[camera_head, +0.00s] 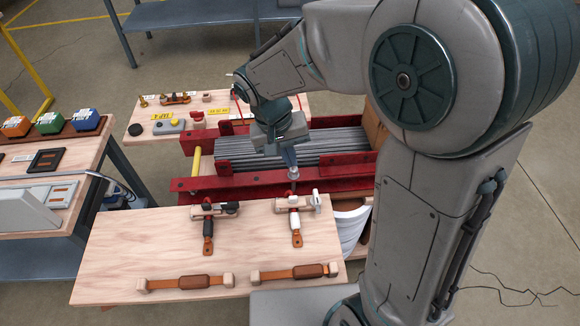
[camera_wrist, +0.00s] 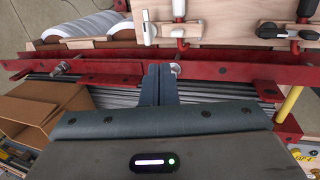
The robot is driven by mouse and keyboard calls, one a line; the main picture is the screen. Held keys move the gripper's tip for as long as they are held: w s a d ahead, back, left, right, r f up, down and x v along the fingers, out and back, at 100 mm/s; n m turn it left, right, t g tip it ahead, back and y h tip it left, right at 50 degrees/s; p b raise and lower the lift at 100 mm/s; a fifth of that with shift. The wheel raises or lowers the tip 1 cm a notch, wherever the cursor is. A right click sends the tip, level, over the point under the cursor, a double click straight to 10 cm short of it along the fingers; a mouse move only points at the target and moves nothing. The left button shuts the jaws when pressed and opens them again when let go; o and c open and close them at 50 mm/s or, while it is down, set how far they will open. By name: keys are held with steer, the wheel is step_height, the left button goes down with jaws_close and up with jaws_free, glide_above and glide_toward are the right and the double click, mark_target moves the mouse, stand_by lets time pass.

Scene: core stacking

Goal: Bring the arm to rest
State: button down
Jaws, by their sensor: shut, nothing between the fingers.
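My gripper (camera_head: 291,166) hangs at the end of my bent arm, over the near part of the red frame (camera_head: 335,175) that holds grey rods (camera_head: 240,150). In the wrist view my gripper (camera_wrist: 159,70) shows its two fingers pressed together with nothing between them. The fingertips appear close to the red frame's rail (camera_wrist: 110,70) and a round bolt head there. Whether they touch the rail cannot be told.
A wooden table with small parts stands behind. A cardboard box (camera_wrist: 35,110) is beside the rods. A side table (camera_head: 90,155) with coloured boxes stands left.

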steer(key=shift+r, duration=0.45)
steer(key=s+d+r+t+y+p, duration=0.2)
steer(key=s+d+r+p, duration=0.4)
steer(key=s+d+r, duration=0.5)
steer(key=shift+d+m+t+y, duration=0.3)
steer(key=shift+d+t+y, duration=0.1)
steer(key=shift+d, duration=0.15)
